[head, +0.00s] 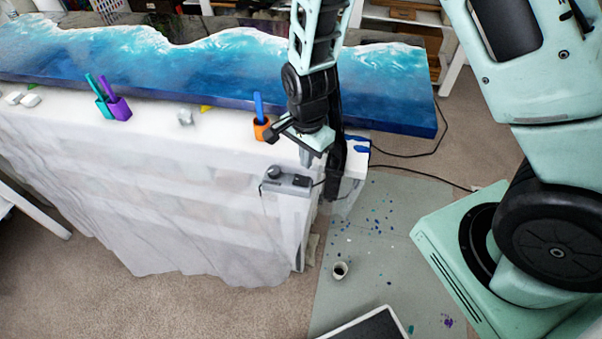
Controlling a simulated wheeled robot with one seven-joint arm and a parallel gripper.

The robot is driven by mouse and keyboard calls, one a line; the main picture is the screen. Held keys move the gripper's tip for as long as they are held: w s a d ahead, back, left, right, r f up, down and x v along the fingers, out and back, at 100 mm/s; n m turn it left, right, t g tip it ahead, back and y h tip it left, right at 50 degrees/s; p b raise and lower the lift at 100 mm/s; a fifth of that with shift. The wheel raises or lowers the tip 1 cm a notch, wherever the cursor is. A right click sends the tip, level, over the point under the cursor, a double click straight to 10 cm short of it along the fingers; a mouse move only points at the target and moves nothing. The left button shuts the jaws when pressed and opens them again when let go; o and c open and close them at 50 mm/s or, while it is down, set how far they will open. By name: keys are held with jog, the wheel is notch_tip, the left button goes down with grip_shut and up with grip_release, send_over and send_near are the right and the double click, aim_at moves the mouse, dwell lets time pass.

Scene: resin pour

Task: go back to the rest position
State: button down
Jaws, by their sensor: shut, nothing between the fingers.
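My gripper (307,157) hangs from the mint and black arm at the front right corner of the white-covered table (140,165). Its fingers point down and look shut, with nothing seen between them. It is above and close to a grey control box (286,180) with a knob at the table's edge; I cannot tell if they touch. An orange cup (263,130) holding a blue stick stands just left of the gripper.
A long blue and white resin panel (210,68) lies along the back of the table. Teal and purple holders (117,108) with sticks stand to the left. A spotted mat (385,240) with a small cup (340,270) covers the floor at right. Cables trail behind.

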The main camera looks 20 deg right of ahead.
jog(key=shift+r, duration=0.55)
jog(key=s+a+r+n+y+b, duration=0.1)
jog(key=s+a+r+n, duration=0.65)
jog(key=r+n, duration=0.2)
jog(key=s+r+n, duration=0.3)
jog(key=s+n, duration=0.2)
jog(key=s, duration=0.1)
jog(key=s+d+r+n+b, duration=0.1)
jog(key=s+r+n, duration=0.3)
jog(key=s+n, duration=0.2)
jog(key=shift+s+r+b, duration=0.15)
jog(key=shift+s+b, duration=0.15)
